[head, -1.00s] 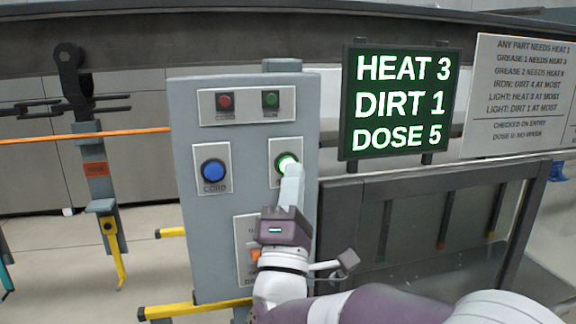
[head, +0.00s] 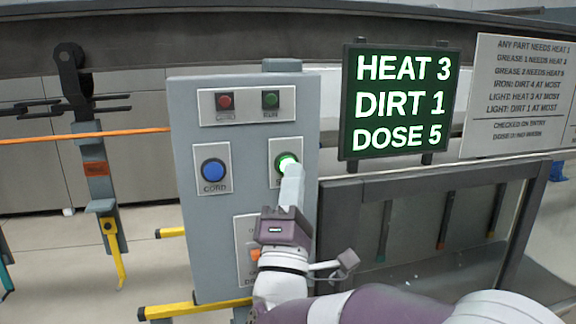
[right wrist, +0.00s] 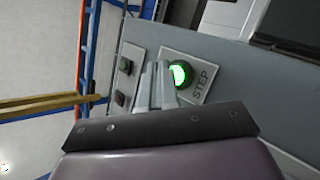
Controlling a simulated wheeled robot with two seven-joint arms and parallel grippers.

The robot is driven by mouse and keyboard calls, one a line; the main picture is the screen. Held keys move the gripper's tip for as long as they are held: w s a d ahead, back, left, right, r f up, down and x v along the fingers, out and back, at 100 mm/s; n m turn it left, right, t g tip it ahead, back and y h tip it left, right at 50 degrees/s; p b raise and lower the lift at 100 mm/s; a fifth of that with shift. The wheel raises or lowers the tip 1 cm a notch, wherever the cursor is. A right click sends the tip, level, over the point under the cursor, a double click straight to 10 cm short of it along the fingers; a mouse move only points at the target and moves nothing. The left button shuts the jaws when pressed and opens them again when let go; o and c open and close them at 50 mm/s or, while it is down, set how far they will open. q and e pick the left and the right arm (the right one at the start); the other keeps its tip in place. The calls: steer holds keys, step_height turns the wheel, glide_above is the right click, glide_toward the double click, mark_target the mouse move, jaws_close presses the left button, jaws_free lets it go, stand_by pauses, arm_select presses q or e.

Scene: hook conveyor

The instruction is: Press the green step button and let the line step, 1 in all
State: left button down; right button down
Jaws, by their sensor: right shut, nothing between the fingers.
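The green step button (head: 287,161) is lit on the grey control panel (head: 225,270). In the right wrist view the button (right wrist: 181,74) glows beside a plate marked STEP (right wrist: 201,84). My right gripper (head: 291,170) is shut and empty, with its fingertips at the lower edge of the button. In the right wrist view its fingers (right wrist: 158,72) lie right beside the button; I cannot tell whether they press it. My left gripper is in neither view.
A screen (head: 402,103) reads HEAT 3, DIRT 1, DOSE 5. A hanger (head: 97,180) hangs at left before an orange cord (head: 50,138). A rules sign (head: 518,95) stands right.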

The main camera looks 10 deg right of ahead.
steer(key=shift+w, duration=0.1)
stand_by(0.5)
steer(key=shift+w, duration=0.35)
